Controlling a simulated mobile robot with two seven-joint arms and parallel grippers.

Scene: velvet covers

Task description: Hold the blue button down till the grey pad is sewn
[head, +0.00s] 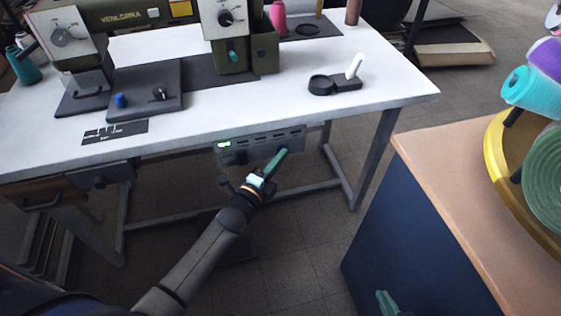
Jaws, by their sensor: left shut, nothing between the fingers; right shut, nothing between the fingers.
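The green sewing machine (150,13) stands on the white table. A small blue knob or button (120,100) sits upright on its dark base plate (150,78), beside a black knob. My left gripper (283,152) is shut and empty, with its tips at the front of the grey control box (262,145) under the table edge. The tips cover part of the box's right side; I cannot tell whether they press a button there. My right gripper (387,300) is shut and empty at the bottom edge, mostly out of view. I cannot make out a grey pad for certain.
A black holder with a white handle (354,67) stands on the table's right. A wooden-topped blue cabinet (470,190) with thread spools on a yellow rack (496,150) stands at right. A drawer (50,193) hangs under the table's left. Floor shows between table and cabinet.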

